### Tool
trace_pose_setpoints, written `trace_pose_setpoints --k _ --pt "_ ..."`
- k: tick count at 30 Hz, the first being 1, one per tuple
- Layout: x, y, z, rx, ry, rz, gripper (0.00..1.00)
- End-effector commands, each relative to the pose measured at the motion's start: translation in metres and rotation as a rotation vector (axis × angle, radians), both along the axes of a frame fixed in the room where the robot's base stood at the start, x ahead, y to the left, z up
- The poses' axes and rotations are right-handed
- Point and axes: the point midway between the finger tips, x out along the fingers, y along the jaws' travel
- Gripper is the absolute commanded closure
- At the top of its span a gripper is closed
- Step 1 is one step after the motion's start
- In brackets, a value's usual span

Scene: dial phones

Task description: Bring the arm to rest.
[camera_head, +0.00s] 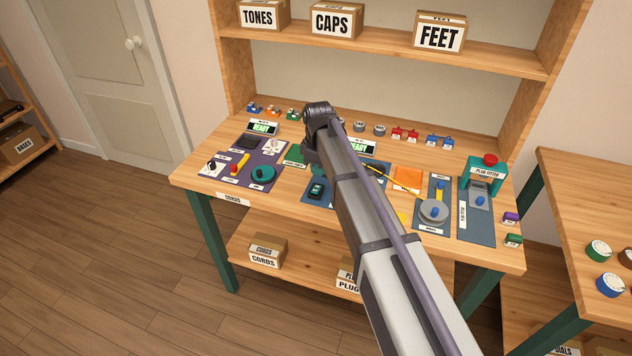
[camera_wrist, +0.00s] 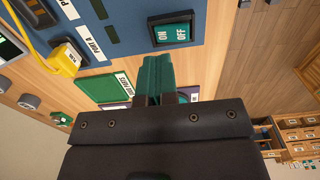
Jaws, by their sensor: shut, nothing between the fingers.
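My arm reaches from the lower right of the head view up over the workbench (camera_head: 228,178). In the wrist view my gripper (camera_wrist: 155,78) shows as a dark body with narrow teal fingers close together, shut and empty.
A purple mat (camera_head: 213,180) with small parts lies at the bench's left. A teal plug fitter (camera_head: 485,170) stands at the right. Small parts line the back. A second table (camera_head: 590,190) stands right.

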Motion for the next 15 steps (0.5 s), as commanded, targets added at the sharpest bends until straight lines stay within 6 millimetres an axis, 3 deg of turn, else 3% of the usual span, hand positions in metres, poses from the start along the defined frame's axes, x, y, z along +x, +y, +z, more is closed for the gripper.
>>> trace_pose_setpoints --k 1,5,15 --pt "0.0 0.0 0.011 0.0 0.0 0.0 1.0" --pt "0.0 0.0 0.023 0.0 0.0 0.0 1.0" --pt "0.0 0.0 0.021 0.0 0.0 0.0 1.0"
